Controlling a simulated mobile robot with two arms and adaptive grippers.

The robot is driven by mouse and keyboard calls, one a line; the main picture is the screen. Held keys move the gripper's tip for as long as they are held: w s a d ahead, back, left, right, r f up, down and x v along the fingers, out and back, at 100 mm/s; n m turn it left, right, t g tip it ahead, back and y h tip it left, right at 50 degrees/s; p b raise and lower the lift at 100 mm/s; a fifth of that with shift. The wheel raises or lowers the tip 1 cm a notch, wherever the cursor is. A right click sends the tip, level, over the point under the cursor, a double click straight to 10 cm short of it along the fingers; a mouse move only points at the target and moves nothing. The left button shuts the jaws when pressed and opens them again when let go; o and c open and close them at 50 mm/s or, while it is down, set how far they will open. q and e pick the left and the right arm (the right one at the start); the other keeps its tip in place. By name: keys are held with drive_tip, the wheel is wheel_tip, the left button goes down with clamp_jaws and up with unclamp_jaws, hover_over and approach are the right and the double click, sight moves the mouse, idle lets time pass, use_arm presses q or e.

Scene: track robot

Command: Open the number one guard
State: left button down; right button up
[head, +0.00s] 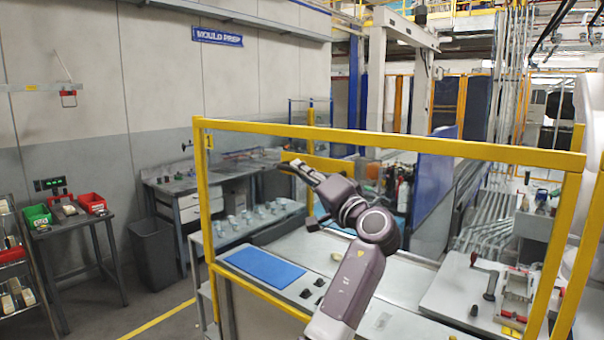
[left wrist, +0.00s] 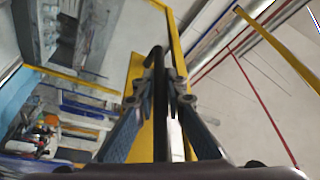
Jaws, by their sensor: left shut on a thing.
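The number one guard (head: 400,144) is a large yellow-framed clear panel across the middle of the head view. A small "1" label (head: 209,142) marks its upper left corner. My left gripper (head: 292,165) is at the upper left part of the framed area, by a yellow bar. In the left wrist view my left gripper (left wrist: 167,88) is shut on a black bar handle (left wrist: 155,58), with a yellow frame piece (left wrist: 134,72) beside it. In the head view the handle is hidden by the gripper. My right gripper is not in view.
Behind the frame is a grey worktop with a blue mat (head: 264,266) and small dark parts. A bench (head: 200,180) and a dark bin (head: 153,255) stand to the left. A side table with green and red trays (head: 92,203) is at far left. Floor left of the guard is partly clear.

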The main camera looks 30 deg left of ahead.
use_arm(q)
wheel_tip(320, 180, down, 22)
drive_tip(key=b, duration=1.8)
drive_tip(key=shift+f, duration=0.2)
drive_tip(key=c, duration=2)
unclamp_jaws()
drive_tip(key=shift+d+r, duration=0.1)
drive_tip(key=shift+o, duration=0.2)
approach(303, 255)
drive_tip(key=s+d+r, duration=0.3)
drive_tip(key=s+d, duration=0.2)
drive_tip(key=s, duration=0.1)
drive_tip(key=shift+w+r, duration=0.15)
drive_tip(key=shift+a, duration=0.1)
